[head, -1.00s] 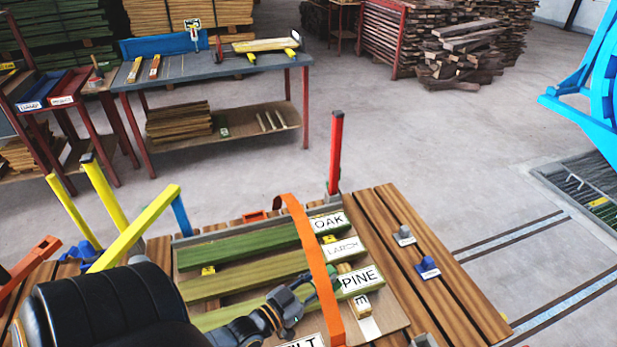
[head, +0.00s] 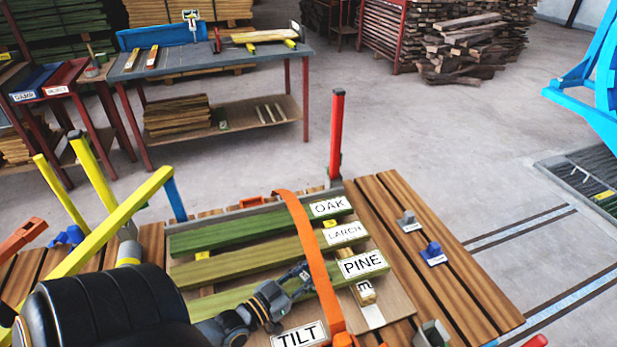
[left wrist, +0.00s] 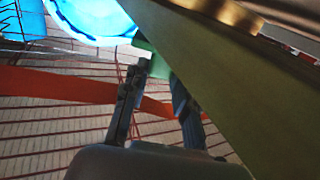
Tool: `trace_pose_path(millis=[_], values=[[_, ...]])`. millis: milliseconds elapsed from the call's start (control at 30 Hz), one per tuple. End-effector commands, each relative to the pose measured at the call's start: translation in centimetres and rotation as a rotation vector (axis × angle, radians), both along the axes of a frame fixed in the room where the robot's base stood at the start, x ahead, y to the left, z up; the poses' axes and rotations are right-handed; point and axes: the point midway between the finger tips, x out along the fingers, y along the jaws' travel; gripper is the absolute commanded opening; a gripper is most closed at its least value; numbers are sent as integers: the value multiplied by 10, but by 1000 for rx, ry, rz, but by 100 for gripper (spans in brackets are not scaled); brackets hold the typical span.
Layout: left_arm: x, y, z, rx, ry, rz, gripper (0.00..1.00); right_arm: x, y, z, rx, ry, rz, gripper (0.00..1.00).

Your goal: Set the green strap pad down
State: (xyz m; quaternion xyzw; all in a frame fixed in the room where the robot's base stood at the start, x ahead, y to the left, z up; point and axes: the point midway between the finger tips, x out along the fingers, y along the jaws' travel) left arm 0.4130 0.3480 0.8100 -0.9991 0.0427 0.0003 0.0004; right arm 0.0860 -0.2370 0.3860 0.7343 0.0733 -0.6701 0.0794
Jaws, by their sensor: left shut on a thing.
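My left gripper (head: 304,274) is over the near green board marked PINE (head: 238,297), just left of the orange strap (head: 318,262). In the left wrist view its fingers (left wrist: 160,75) are shut on the green strap pad (left wrist: 154,62), of which only a small part shows beside a large board (left wrist: 215,75). The pad is hidden in the head view, and I cannot tell whether it touches the board or strap. The strap arches over the boards marked OAK (head: 262,227), LARCH (head: 245,265) and PINE. My right gripper is not in view.
The boards lie on a slatted wooden table (head: 400,262). A red post (head: 337,135) stands at its back and yellow bars (head: 130,225) at its left. Small grey (head: 408,222) and blue (head: 433,254) blocks sit on the clear right slats. A TILT label (head: 298,336) is in front.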

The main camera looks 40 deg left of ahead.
Motion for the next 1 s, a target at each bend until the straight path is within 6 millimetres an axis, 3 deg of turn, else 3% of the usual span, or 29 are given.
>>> trace_pose_path(millis=[167,200,300,667,1000], values=[[0,0,-4,0,0,1,0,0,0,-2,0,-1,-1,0],[0,0,-3,0,0,0,33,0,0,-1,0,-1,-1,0],[0,0,-3,0,0,0,50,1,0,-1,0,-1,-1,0],[0,0,3,0,0,-1,50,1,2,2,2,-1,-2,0],[-61,5,-2,1,6,0,50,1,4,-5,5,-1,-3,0]])
